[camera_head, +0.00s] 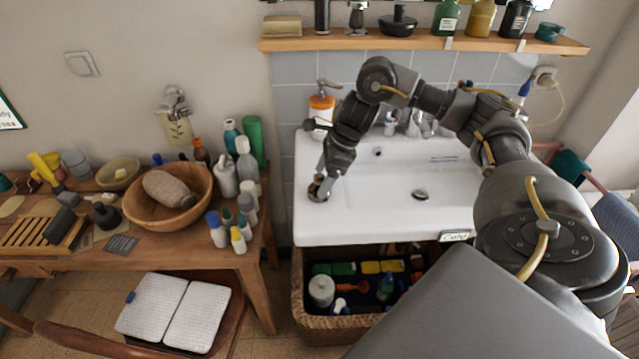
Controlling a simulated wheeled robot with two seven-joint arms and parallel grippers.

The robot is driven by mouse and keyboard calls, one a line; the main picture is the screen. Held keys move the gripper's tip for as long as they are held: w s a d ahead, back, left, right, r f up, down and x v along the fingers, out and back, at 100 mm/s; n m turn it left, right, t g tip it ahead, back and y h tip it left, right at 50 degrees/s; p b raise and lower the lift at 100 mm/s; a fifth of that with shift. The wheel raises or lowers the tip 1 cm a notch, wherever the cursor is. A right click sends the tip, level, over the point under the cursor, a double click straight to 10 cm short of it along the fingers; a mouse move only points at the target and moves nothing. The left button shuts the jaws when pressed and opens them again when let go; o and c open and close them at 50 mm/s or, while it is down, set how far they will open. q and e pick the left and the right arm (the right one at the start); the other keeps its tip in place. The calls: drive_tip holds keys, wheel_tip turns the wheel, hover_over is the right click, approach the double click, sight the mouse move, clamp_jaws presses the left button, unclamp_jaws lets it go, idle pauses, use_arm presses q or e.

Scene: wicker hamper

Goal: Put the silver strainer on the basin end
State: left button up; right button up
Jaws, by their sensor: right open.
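The white basin (380,215) hangs on the tiled wall, with a dark round drain (420,194) in its bowl. A small round dark and metallic thing (317,195), which looks like the silver strainer, sits at the flat left end of the basin. My right gripper (321,183) reaches down over that end, its open fingers right at this thing and partly hiding it. I cannot tell whether the fingers touch it. My left gripper is not in view.
An orange soap bottle (321,108) stands behind the gripper, and the tap (415,125) is at the back. A wooden table (170,235) with a bowl (168,205) and several bottles is at left. A wicker hamper (297,290) stands below; a shelf (420,43) runs above.

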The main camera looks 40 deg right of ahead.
drive_tip(key=p+v, duration=0.2)
drive_tip(key=v, duration=0.7)
